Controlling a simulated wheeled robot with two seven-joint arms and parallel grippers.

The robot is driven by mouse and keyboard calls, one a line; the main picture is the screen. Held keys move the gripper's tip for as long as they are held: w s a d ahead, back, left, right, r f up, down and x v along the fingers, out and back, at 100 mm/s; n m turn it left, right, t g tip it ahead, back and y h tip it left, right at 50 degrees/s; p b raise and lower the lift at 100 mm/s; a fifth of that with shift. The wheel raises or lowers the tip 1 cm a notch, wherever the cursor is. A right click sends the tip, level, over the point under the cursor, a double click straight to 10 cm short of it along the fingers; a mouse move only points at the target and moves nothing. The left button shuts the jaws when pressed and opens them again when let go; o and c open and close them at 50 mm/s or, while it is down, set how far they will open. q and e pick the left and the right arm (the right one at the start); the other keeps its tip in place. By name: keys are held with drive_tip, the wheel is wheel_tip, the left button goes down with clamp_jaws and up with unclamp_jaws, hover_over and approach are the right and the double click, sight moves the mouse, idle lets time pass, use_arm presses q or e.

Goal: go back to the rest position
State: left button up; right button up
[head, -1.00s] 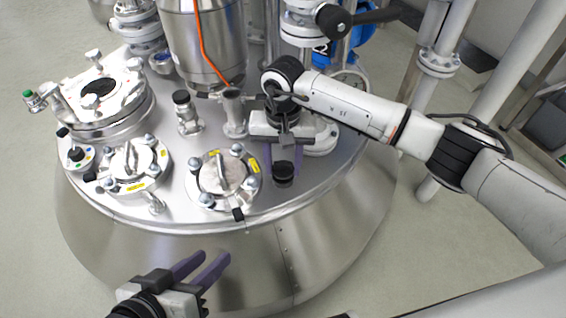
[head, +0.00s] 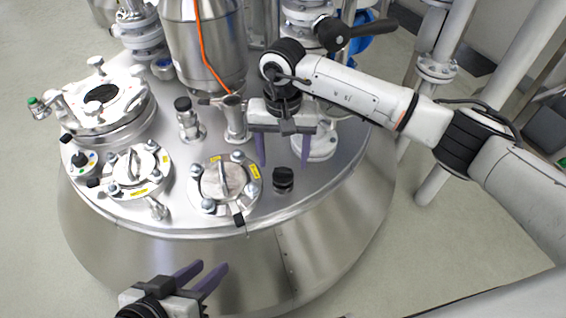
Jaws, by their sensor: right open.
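My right gripper (head: 283,155) hangs over the reactor lid with its two purple fingers spread wide apart and nothing between them. A black knob (head: 283,180) stands on the lid just below and in front of it, clear of the fingers. My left gripper (head: 203,270) is in front of the vessel at the bottom of the view. Its purple fingers point up and to the right, with an empty gap between them.
The steel vessel (head: 225,262) fills the middle. Its lid carries two small bolted hatches (head: 223,180) (head: 134,168), a large round hatch (head: 120,122), a button box (head: 82,163) and a tall cylinder (head: 205,50). Pipes (head: 440,70) stand at right. Floor is free at left.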

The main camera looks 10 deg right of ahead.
use_arm(q)
drive_tip(key=shift+s+a+f+y+p, duration=0.25)
drive_tip(key=shift+a+f+y+p, duration=0.25)
drive_tip(key=shift+f, duration=0.35)
use_arm(e)
wheel_tip(320, 180, up, 5)
drive_tip(key=shift+r, duration=0.1)
